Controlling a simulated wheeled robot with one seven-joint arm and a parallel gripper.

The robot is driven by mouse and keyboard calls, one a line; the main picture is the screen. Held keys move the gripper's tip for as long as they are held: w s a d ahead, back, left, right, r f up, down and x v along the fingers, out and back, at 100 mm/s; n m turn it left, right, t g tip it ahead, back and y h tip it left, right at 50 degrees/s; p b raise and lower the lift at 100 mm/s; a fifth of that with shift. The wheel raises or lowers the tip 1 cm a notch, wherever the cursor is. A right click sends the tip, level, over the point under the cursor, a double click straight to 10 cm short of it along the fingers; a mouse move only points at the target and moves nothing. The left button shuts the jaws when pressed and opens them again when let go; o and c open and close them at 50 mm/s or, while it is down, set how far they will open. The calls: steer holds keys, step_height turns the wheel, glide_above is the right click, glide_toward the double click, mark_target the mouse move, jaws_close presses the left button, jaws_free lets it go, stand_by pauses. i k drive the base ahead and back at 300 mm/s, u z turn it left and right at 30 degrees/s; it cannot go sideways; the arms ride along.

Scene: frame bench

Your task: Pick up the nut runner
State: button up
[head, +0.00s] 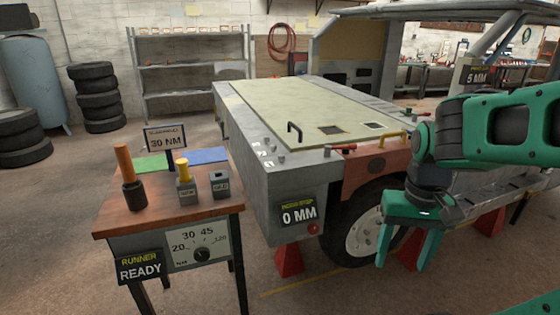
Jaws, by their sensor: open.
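A small wooden-topped bench (165,220) stands at the left front. An upright tool with an orange handle (124,162) and a dark lower part stands at its left; this looks like the nut runner, though no label is on it. A yellow-topped piece (183,170) stands on a small labelled block to its right. A panel on the bench front reads "RUNNER READY" (140,268). My gripper (404,264) is open and empty, pointing down at the right, in front of the vehicle's wheel and well away from the bench.
A vehicle frame (262,185) with a flat hood and a "0 MM" display (299,214) stands between the bench and my gripper. Red stands (289,260) are under it. A torque sign reading "30 NM" (165,141) rises behind the bench's tools. Tires (97,97) and shelves are behind.

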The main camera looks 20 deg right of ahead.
mark_target(121, 149)
steer(key=u, duration=2.4)
steer(key=i, duration=0.8)
steer(key=z, duration=2.4)
